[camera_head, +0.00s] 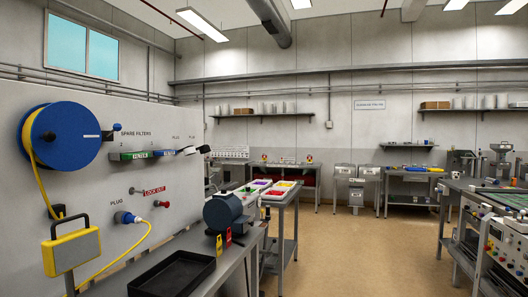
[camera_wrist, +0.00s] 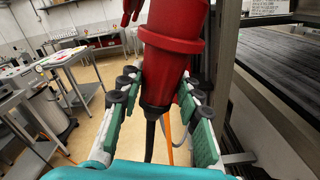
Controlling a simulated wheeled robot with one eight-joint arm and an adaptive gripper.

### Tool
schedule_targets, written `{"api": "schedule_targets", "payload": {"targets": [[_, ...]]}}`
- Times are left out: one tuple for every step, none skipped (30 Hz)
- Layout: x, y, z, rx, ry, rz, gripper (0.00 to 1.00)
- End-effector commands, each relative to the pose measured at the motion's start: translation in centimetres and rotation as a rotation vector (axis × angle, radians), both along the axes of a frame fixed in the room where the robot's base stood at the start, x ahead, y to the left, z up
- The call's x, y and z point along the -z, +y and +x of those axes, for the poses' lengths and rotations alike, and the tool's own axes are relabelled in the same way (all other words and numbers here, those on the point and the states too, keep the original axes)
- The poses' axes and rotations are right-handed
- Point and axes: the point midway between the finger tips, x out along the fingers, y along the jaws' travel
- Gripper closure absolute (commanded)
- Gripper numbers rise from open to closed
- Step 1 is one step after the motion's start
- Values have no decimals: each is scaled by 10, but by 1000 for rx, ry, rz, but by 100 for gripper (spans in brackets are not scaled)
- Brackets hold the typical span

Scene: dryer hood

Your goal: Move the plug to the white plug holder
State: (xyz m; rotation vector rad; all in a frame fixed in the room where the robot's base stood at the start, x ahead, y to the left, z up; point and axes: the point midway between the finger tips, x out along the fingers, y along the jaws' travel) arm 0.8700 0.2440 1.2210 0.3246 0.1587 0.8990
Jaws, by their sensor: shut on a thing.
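A red plug (camera_wrist: 172,52) stands out large in the wrist view, with its narrow dark end and a cable toward me. My gripper (camera_wrist: 160,82) is shut on the red plug, with green-padded fingers on both sides of it. A dark cable and an orange cable run down behind the gripper's base. The plug's far end is cut off by the top of the frame. My gripper does not show in the head view. I cannot make out a white plug holder in either view.
In the head view, a grey panel (camera_head: 100,175) on the left carries a blue reel (camera_head: 68,137) and a blue connector (camera_head: 125,217) with a yellow cable. A black tray (camera_head: 172,274) lies below. Dark slatted equipment (camera_wrist: 285,70) stands close right in the wrist view. Open floor (camera_head: 335,255) lies mid-room.

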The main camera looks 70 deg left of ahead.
Motion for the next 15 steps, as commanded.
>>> {"api": "schedule_targets", "payload": {"targets": [[0,-2,-1,1,0,0,100],[0,-3,-2,1,0,0,100],[0,-6,-4,1,0,0,100],[0,-8,-6,2,0,0,100],[0,-10,-7,2,0,0,100],[0,-14,-9,3,0,0,100],[0,-16,-11,2,0,0,100],[0,-18,-13,2,0,0,100],[0,-20,-15,1,0,0,100],[0,-22,-17,1,0,0,100],[0,-24,-19,1,0,0,100],[0,-28,-21,2,0,0,100],[0,-30,-22,2,0,0,100],[0,-32,-24,2,0,0,100],[0,-35,-26,2,0,0,100]]}}
